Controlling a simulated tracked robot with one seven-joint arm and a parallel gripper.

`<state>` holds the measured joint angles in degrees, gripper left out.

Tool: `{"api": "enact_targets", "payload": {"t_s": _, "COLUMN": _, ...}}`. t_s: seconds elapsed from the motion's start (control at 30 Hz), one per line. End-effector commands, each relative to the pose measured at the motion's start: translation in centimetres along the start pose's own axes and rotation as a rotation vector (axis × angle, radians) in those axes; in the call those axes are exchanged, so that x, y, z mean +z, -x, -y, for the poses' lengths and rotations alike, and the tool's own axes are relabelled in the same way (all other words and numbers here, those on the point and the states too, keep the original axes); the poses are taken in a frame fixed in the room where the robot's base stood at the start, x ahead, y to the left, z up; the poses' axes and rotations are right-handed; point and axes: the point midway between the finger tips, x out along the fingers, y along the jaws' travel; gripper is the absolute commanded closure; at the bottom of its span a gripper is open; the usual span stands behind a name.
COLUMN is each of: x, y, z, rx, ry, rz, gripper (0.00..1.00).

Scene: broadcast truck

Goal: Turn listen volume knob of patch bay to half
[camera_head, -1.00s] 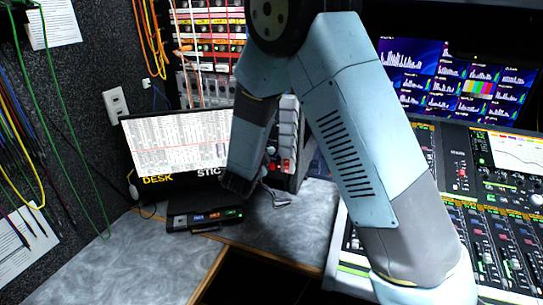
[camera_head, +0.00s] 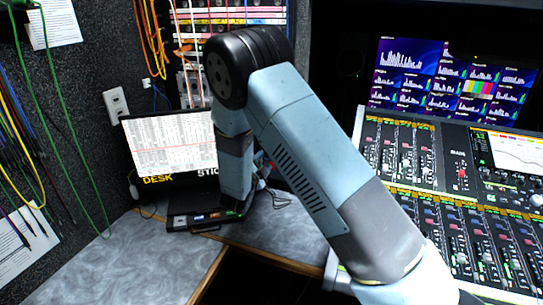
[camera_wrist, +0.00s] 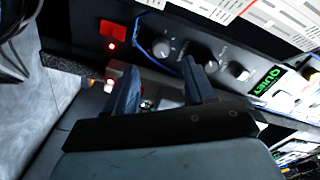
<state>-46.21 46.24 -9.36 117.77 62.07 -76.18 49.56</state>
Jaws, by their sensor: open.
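In the wrist view a dark panel (camera_wrist: 185,28) carries a round knob with a pale pointer (camera_wrist: 162,48). The pointer knob appears just beyond the fingertip gap; contact is not visible. In the head view the patch bay (camera_head: 245,14) stands at the back, partly hidden by my arm; the fingers are not clear there.
A red switch with a lit red lamp (camera_wrist: 112,44) is left of the knobs; a green QUIET sign (camera_wrist: 269,80) is right. A screen (camera_head: 170,145) stands on the grey desk (camera_head: 150,255). A mixing console (camera_head: 440,190) fills the right. Cables hang at left.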

Motion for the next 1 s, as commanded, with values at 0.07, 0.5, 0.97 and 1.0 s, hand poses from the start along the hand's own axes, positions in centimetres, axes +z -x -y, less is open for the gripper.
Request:
{"api": "enact_targets", "payload": {"t_s": 0.07, "x": 0.0, "y": -1.5, "z": 0.0, "rx": -0.001, "ry": 0.0, "rz": -0.002, "gripper": 0.46}}
{"api": "enact_targets", "payload": {"t_s": 0.5, "x": 0.0, "y": -6.3, "z": 0.0, "rx": 0.0, "ry": 0.0, "rz": 0.0, "gripper": 0.46}}
{"api": "enact_targets", "payload": {"t_s": 0.97, "x": 0.0, "y": -6.5, "z": 0.0, "rx": 0.0, "ry": 0.0, "rz": 0.001, "gripper": 0.58}}
{"api": "enact_targets", "payload": {"t_s": 1.0, "x": 0.0, "y": -6.5, "z": 0.0, "rx": 0.0, "ry": 0.0, "rz": 0.001, "gripper": 0.62}}
